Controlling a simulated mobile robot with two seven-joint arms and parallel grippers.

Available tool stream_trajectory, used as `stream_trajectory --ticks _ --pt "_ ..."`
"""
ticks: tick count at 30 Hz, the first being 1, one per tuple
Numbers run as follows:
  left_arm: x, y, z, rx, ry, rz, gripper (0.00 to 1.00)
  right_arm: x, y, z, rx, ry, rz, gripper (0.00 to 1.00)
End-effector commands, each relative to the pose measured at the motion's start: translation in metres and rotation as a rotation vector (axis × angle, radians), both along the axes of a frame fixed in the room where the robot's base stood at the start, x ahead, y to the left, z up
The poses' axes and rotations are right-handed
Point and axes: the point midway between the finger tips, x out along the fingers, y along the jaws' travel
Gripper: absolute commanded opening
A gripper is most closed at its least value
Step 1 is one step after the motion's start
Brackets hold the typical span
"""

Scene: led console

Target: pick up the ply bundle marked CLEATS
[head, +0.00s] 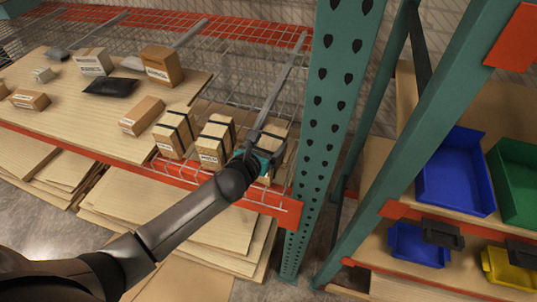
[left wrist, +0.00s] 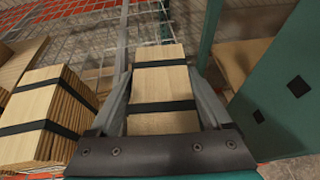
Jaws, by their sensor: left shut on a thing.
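Three banded ply bundles stand along the rack's front right. My left gripper (head: 267,158) is at the rightmost bundle (head: 272,132), its fingers on either side of it. In the left wrist view, this bundle (left wrist: 160,76) is upright between the fingers of my left gripper (left wrist: 166,95), with two dark straps across it. The gripper is shut on it. The middle bundle (head: 211,145) and the left bundle (head: 170,140) carry small white labels too small to read. The held bundle's label is hidden, so I cannot tell if it says CLEATS. My right gripper is out of view.
A teal rack post (head: 333,110) stands close right of the held bundle. An orange beam (head: 110,160) runs along the shelf front. Cartons, such as a tall one (head: 161,66), sit on a plywood sheet. Blue bins (head: 455,172) are farther right.

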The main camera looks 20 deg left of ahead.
Motion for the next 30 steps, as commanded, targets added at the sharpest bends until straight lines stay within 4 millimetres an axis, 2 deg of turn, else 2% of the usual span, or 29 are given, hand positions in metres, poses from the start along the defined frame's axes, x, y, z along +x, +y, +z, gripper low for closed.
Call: stream_trajectory --ticks 1,10,23,28,30 --pt "0.0 0.0 0.0 0.0 0.001 -0.001 0.33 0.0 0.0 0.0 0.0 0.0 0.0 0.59" --pt "0.0 0.0 0.0 0.0 0.001 -0.001 0.0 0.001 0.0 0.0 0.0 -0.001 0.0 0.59" --pt "0.001 -0.001 0.004 -0.001 -0.005 -0.002 0.0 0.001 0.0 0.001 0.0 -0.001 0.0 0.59" --pt "0.001 0.0 0.016 0.0 -0.007 -0.003 0.0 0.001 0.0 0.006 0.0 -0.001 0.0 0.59" --pt "0.002 0.0 0.027 0.001 -0.009 -0.003 0.0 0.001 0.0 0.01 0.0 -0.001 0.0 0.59"
